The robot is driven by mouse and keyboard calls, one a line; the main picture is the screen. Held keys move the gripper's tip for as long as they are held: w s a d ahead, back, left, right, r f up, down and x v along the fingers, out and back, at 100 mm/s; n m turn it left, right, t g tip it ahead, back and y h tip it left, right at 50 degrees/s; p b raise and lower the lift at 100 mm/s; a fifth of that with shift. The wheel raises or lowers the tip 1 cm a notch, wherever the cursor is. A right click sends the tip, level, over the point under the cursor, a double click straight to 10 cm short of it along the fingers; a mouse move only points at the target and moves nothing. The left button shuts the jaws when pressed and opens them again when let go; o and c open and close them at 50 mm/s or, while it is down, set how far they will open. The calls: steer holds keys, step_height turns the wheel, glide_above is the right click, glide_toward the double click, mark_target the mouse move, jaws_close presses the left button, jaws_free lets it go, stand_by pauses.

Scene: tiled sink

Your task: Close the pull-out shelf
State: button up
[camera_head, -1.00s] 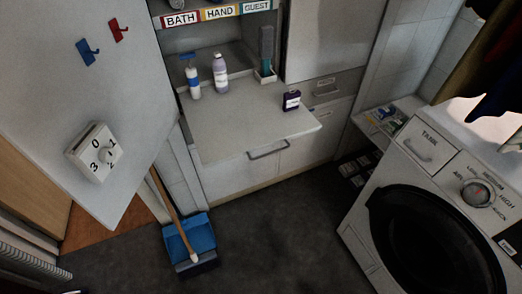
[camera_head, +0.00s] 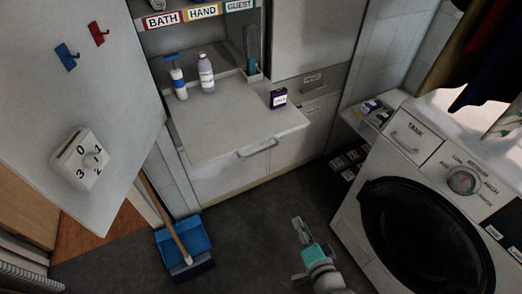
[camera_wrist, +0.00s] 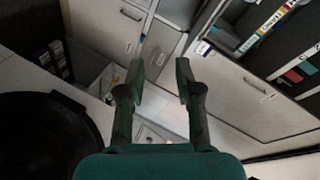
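The pull-out shelf (camera_head: 235,125) is a pale board that sticks out of the cabinet in the head view. Its bar handle (camera_head: 258,148) is on the front face. On it stand a blue-and-white pump bottle (camera_head: 178,80), a lilac bottle (camera_head: 206,75), a dark small bottle (camera_head: 278,98) and a brush in a holder (camera_head: 252,70). My gripper (camera_head: 303,242) is low in front of the shelf, to the right, apart from the handle. The wrist view shows its two fingers (camera_wrist: 160,75) spread with nothing between them. Which pale panel there is the shelf I cannot tell.
A washing machine (camera_head: 425,215) stands on the right. A blue dustpan (camera_head: 183,238) with a broom is on the floor at left. Dark floor in front of the shelf is clear.

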mark_target(261, 150)
steer(key=w+a+r+m+y, duration=0.1)
steer(key=w+a+r+y, duration=0.2)
steer(key=w, duration=0.5)
steer(key=w+a+r+m+y, duration=0.1)
steer(key=w+a+r+m, duration=0.2)
steer(key=w, duration=0.5)
steer(key=shift+n+g, duration=0.3)
steer(key=shift+n, duration=0.3)
steer(key=x, duration=0.6)
steer(key=r+x, duration=0.1)
steer(key=x, duration=0.3)
steer(key=shift+w+d+r, duration=0.1)
steer(key=shift+w+d, duration=0.1)
steer(key=shift+w, duration=0.05)
jaws_close()
